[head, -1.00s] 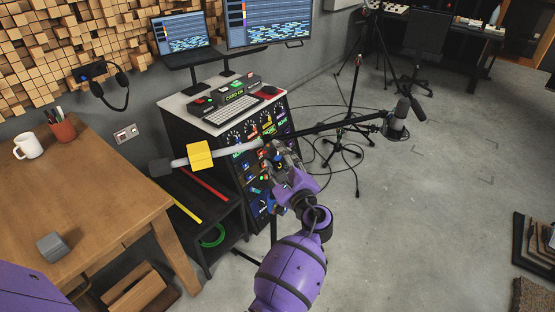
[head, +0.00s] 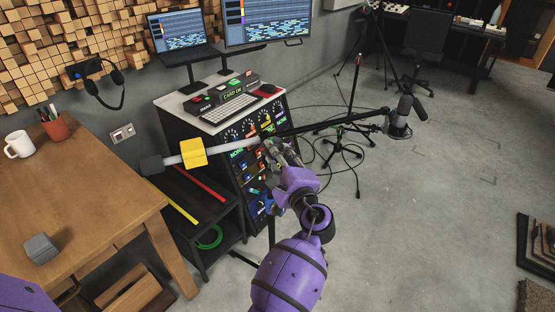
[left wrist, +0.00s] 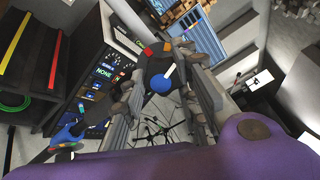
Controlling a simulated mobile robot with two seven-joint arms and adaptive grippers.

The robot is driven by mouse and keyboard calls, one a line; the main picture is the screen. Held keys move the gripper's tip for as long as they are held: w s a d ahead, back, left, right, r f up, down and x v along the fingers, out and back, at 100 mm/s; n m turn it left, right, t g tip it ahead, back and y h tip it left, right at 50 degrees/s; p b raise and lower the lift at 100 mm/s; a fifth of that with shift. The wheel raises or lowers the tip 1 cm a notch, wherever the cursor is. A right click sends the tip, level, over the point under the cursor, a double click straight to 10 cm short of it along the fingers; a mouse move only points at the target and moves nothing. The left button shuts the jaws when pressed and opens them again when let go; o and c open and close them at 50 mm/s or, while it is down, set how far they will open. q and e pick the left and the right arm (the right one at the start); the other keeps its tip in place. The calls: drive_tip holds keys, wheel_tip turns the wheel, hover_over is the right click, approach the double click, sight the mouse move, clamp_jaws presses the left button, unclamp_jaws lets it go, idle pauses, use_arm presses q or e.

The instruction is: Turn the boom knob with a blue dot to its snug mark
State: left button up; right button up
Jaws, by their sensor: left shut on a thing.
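The boom knob (left wrist: 153,70) shows in the left wrist view as a dark round piece with a blue dot (left wrist: 160,84), a white pointer bar, and orange and red marks near its far edge. The white bar runs from the dot up and to the right. My left gripper (left wrist: 160,95) has a finger on either side of the knob and is shut on it. In the head view my left gripper (head: 273,147) is at the boom arm (head: 325,124) and covers the knob. I cannot read which mark is the snug one. My right gripper is not in view.
The boom carries a yellow block (head: 193,152) and a microphone (head: 400,120). Behind it stands a rack of knobs (head: 243,165) with a keyboard (head: 230,108) on top. A wooden table (head: 75,205) is at left. Cables and tripod legs lie on the floor; the right floor is open.

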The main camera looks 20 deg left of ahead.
use_arm(q)
drive_tip(key=n+b, duration=0.1)
drive_tip(key=f+n+b, duration=0.1)
drive_tip(key=n, duration=0.1)
drive_tip(key=shift+s+a+f, duration=0.1)
drive_tip(key=shift+s+f, duration=0.05)
drive_tip(key=shift+f, duration=0.1)
drive_tip(key=shift+r+n+b, duration=0.1)
drive_tip(key=shift+n+b, duration=0.45)
drive_tip(key=shift+n, duration=0.05)
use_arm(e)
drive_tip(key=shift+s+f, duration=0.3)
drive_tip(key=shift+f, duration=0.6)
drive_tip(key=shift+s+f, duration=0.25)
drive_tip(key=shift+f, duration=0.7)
use_arm(q)
drive_tip(key=o, duration=1)
drive_tip(key=shift+r, duration=0.1)
